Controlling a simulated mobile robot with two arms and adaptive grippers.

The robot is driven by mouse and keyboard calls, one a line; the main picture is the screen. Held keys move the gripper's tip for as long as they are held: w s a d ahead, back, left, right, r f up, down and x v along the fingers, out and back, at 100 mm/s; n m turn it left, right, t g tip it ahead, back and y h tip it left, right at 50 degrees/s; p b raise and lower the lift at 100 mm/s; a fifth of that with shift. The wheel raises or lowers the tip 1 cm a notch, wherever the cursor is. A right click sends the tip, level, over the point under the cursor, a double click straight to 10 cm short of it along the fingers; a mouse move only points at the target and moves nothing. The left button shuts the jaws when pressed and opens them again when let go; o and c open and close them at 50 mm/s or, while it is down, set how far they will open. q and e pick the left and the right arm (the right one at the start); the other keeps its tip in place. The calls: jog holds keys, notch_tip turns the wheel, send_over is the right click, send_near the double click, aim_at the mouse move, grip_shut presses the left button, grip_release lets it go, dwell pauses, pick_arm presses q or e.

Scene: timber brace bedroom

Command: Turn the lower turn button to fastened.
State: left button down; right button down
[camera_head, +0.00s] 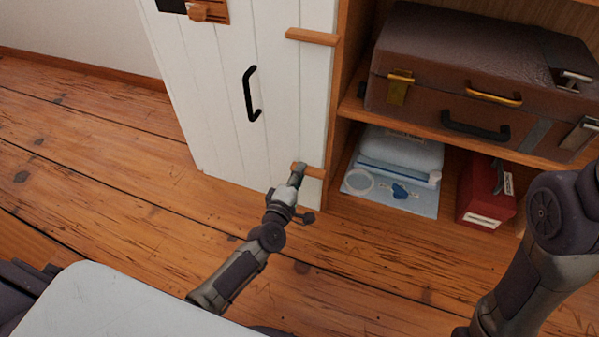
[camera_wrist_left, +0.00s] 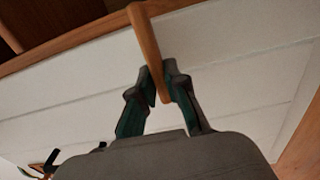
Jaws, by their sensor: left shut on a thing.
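The lower turn button (camera_head: 314,172) is a small wooden bar low on the edge of the white door (camera_head: 225,120). It lies roughly level, reaching from the door across to the wooden frame. My left gripper (camera_head: 298,168) is shut on its door-side end and hides that end in the head view. In the left wrist view the fingers (camera_wrist_left: 160,88) stand on both sides of the turn button (camera_wrist_left: 148,50), which runs from the wooden frame over the white boards. My right gripper is out of view; only part of my right arm shows at the right.
An upper turn button (camera_head: 311,36) lies level across the door edge. A black handle (camera_head: 251,93) is on the door. The open shelf to the right holds a brown suitcase (camera_head: 455,105), a red box (camera_head: 485,190) and folded pale items (camera_head: 400,155). The floor at left is clear.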

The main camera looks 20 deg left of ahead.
pick_arm(q)
jog(key=c, duration=1.2)
grip_release()
